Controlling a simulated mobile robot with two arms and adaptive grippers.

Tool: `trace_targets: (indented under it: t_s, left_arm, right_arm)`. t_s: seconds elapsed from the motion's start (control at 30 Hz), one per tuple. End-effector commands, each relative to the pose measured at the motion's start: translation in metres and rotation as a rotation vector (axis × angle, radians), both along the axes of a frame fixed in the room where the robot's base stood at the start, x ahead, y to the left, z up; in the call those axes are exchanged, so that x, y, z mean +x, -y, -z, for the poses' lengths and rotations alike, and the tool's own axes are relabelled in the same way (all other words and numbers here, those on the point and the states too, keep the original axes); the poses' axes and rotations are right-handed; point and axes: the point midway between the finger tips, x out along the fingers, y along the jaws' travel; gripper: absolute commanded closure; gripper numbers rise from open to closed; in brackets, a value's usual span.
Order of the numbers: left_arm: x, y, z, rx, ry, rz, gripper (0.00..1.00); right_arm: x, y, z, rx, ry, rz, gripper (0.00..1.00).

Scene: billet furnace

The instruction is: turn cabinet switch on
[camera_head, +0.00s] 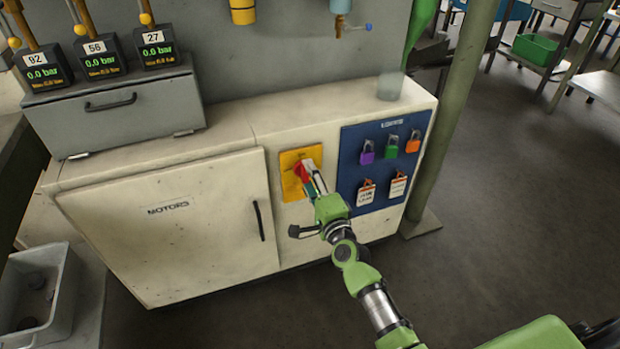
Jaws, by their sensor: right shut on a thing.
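The cabinet (235,140) is off-white, with a door marked "MOTORS" on its left side. The cabinet switch is a red handle (299,172) on a yellow plate (288,188), right of that door. My right gripper (305,173) is at the plate and shut on the red handle. The gripper hides part of the handle, so its exact setting cannot be told. My left gripper is not in view.
A blue board (359,137) with purple, green and orange padlocks and tags is just right of the switch. A green post (450,110) stands at the cabinet's right end. A grey toolbox (120,115) with gauges sits on top. Floor at right is clear.

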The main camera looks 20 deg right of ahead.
Motion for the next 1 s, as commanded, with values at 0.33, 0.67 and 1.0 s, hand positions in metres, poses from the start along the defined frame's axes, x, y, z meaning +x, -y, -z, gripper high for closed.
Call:
trace_targets:
  t_s: [0.33, 0.67, 1.0]
  left_arm:
    - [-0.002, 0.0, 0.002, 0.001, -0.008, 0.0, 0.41]
    - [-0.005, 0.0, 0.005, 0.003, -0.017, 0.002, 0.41]
    - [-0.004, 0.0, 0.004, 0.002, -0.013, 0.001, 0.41]
  right_arm:
    - [0.0, 0.001, 0.0, 0.006, -0.001, 0.001, 0.4]
    - [0.0, 0.0, 0.0, 0.003, -0.001, 0.0, 0.36]
    - [-0.037, 0.001, 0.002, 0.003, -0.003, 0.0, 0.36]
